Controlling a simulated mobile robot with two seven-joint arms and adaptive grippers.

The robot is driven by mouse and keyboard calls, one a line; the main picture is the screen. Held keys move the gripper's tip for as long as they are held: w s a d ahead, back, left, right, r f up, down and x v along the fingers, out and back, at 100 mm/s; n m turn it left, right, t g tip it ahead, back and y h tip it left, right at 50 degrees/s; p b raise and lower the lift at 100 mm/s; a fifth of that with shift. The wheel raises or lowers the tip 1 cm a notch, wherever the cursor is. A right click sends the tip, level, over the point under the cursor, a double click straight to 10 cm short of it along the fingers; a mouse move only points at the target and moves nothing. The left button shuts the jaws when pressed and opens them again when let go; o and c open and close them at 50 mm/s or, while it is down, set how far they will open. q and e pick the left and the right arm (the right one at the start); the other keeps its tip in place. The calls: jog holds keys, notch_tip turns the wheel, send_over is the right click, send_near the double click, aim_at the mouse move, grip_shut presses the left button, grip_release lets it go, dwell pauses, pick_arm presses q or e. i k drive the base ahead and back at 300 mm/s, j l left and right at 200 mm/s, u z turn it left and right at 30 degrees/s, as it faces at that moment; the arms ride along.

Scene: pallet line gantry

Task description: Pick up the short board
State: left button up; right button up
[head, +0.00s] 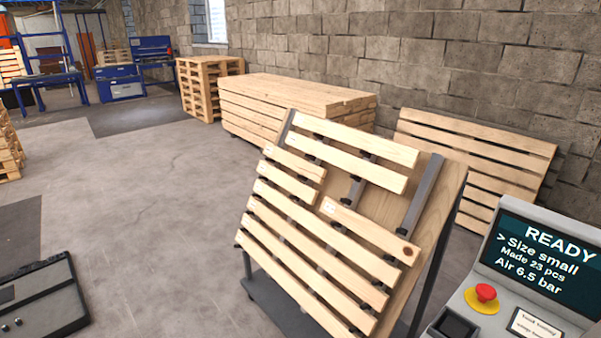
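Boards lie on a tilted rack (424,190) with dark rails, in the middle of the head view. Two clearly short boards are at its left side, an upper one (294,163) and a lower one (287,191), each with a small white label at its left end. A mid-length board (368,231) with a dark knot lies to their right. Longer boards lie above and below them. I cannot tell which one the task calls the short board. Neither of my grippers is in view.
A control panel (535,262) with a red button (485,293) reads READY, "Size small". A board stack (290,95) and pallets (210,85) stand behind the rack. A slatted pallet (470,160) leans by the wall.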

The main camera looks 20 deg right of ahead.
aim_at(306, 193)
jog(key=i+j+z, duration=0.15)
jog(key=i+z, duration=0.2)
jog(key=i+j+z, duration=0.2)
jog(key=z, duration=0.2)
jog(key=i+j+z, duration=0.2)
jog(key=z, duration=0.15)
jog(key=i+j+z, duration=0.2)
jog(key=j+z, duration=0.15)
jog(key=j, duration=0.15)
jog(key=i+j+z, duration=0.1)
jog(key=j+z, duration=0.25)
jog(key=i+j+z, duration=0.1)
jog(key=j+z, duration=0.65)
jog(key=j, duration=0.15)
